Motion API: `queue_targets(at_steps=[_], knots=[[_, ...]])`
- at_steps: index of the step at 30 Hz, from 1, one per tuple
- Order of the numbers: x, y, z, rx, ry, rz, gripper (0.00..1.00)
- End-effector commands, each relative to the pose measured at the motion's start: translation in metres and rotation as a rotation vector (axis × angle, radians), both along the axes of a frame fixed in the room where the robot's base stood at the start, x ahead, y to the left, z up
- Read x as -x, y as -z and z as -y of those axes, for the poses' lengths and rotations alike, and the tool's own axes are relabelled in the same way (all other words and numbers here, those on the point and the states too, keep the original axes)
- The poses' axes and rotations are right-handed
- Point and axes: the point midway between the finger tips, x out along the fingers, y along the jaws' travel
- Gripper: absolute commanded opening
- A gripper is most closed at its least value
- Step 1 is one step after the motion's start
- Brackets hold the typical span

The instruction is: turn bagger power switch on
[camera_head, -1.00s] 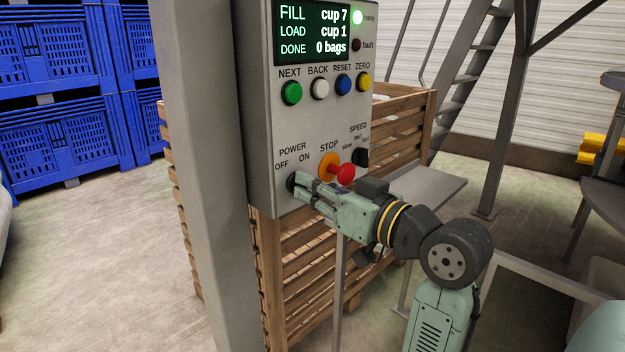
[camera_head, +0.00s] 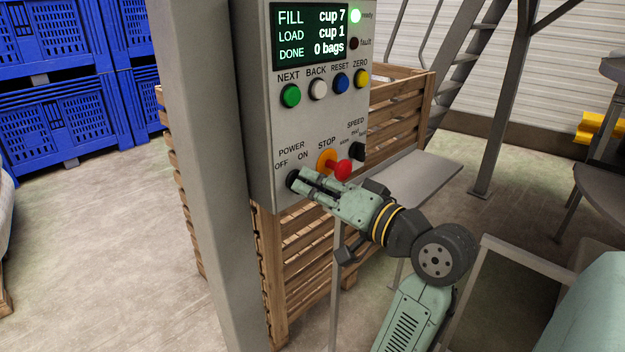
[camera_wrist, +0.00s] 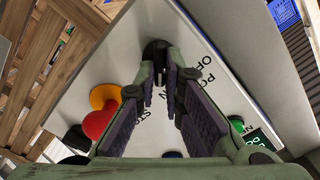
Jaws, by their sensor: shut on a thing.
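The black power switch knob (camera_head: 293,181) sits at the lower left of the grey control panel (camera_head: 262,110), under the words POWER, OFF and ON. My gripper (camera_head: 305,182) is at the knob, with its fingers shut on it. In the wrist view the knob (camera_wrist: 155,50) shows at the far end between the fingertips (camera_wrist: 165,76). The fingers hide part of the knob, so I cannot tell exactly where it points.
The red stop button (camera_head: 342,169) on its orange base sticks out just above and right of my fingers. The black speed knob (camera_head: 357,151) is further right. A grey post (camera_head: 210,150) stands left of the panel, and a wooden crate (camera_head: 310,260) is behind and below.

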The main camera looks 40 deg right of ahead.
Motion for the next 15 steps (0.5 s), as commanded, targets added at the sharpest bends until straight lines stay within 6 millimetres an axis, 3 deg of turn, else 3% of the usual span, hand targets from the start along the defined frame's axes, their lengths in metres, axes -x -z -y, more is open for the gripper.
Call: queue_targets(at_steps=[14, 15], knots=[[0.0002, -0.0013, 0.0010, -0.014, 0.003, 0.003, 0.00], [0.0002, -0.0013, 0.0011, -0.013, 0.003, 0.003, 0.11]])
